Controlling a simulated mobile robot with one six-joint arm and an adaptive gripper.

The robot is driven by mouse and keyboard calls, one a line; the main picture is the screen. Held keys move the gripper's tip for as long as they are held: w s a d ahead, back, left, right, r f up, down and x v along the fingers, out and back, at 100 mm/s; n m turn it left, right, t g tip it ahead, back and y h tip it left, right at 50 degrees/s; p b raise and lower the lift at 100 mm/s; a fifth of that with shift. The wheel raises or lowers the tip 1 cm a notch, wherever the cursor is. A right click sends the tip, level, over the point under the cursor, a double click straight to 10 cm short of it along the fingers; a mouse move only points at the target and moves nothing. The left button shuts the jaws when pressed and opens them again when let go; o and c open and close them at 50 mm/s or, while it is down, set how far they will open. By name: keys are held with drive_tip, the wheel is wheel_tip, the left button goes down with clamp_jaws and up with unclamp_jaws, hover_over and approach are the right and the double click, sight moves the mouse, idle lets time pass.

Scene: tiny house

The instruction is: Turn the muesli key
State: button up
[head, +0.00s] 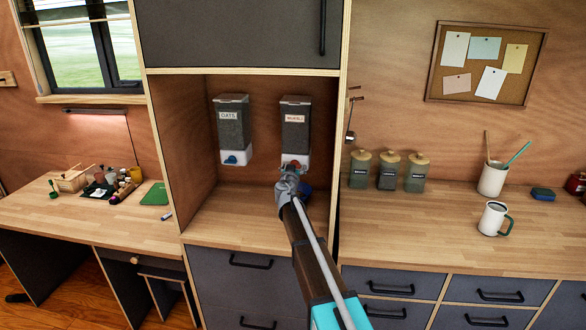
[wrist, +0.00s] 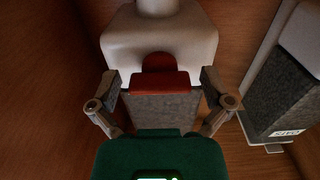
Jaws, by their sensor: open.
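The muesli dispenser (head: 295,128) hangs on the back wall of the alcove, grey with a white base and a "MUESLI" label. In the wrist view its white base (wrist: 160,45) is at the top, with the red key (wrist: 160,78) below it. My gripper (head: 288,176) is in front of the base and mostly hides the key in the head view. In the wrist view my gripper (wrist: 161,88) is open, one finger on each side of the key, with gaps between fingers and key.
The oats dispenser (head: 232,125) with a blue key (head: 231,159) hangs to the left. The alcove's wooden side walls stand close by. A dark blue object (head: 306,190) is partly hidden behind my arm. Canisters (head: 388,172) stand on the counter outside, to the right.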

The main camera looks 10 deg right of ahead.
drive_tip(key=v, duration=1.2)
drive_tip(key=shift+n, duration=0.3)
idle(0.4)
drive_tip(key=n, duration=1.1)
drive_tip(key=s+n, duration=0.1)
drive_tip(key=n, duration=2.3)
drive_tip(key=shift+s+a+r, duration=0.3)
drive_tip(key=shift+s, duration=0.05)
drive_tip(key=shift+w, duration=0.1)
